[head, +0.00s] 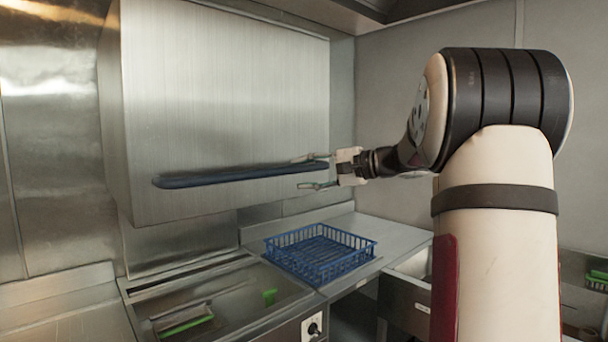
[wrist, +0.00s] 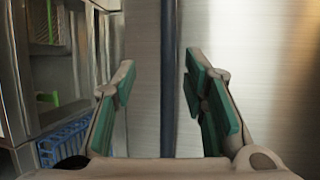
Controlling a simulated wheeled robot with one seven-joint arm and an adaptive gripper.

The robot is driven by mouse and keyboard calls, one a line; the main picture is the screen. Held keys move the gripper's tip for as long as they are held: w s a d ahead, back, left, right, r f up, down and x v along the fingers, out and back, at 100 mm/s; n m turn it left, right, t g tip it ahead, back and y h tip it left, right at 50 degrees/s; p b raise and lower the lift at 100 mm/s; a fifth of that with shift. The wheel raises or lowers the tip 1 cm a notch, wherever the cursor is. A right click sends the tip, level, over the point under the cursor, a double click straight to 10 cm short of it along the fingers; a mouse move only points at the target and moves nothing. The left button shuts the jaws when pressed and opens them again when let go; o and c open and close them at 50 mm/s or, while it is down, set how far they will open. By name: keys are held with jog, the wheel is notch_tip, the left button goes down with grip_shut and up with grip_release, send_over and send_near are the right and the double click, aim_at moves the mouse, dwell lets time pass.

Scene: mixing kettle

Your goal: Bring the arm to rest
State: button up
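My gripper (head: 312,172) is at the end of my arm, which reaches left from the right side of the head view. Its two fingers are spread apart with nothing held between them. In the wrist view the green-padded fingers (wrist: 165,95) are also apart. A long dark blue bar handle (head: 235,175) runs across the front of a big brushed-steel box hood (head: 225,90). The gripper is at the handle's right end. In the wrist view the handle (wrist: 168,60) runs upright between the two fingers; I cannot tell whether they reach around it.
A blue wire-like basket (head: 318,255) stands on the steel counter (head: 385,238) below my gripper. A sunken steel basin (head: 215,300) with green items lies at lower left. A sink (head: 415,265) is to the right. Air between gripper and basket is clear.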

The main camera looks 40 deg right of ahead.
jog(key=s+a+f+n+g, duration=0.2)
jog(key=s+a+f+g, duration=0.1)
jog(key=a, duration=0.5)
jog(key=s+a+f+n+g+h, duration=0.1)
jog(key=s+a+f+n+g, duration=0.15)
jog(key=a, duration=0.55)
jog(key=s+a+f+n+g, duration=0.15)
jog(key=s+a, duration=0.25)
jog(key=a, duration=0.5)
jog(key=s+a+f+n+g+h, duration=0.1)
jog(key=s+a+f+n+h, duration=0.1)
jog(key=s, duration=0.7)
jog(key=s+a+f+n+g+h, duration=0.1)
jog(key=s+a+f+n+h, duration=0.1)
jog(key=s+f+n, duration=0.3)
jog(key=s+f+h, duration=0.1)
jog(key=s+f, duration=0.3)
jog(key=s, duration=0.1)
jog(key=shift+s+n+h, duration=0.2)
jog(key=shift+n+h, duration=0.2)
jog(key=shift+f, duration=0.1)
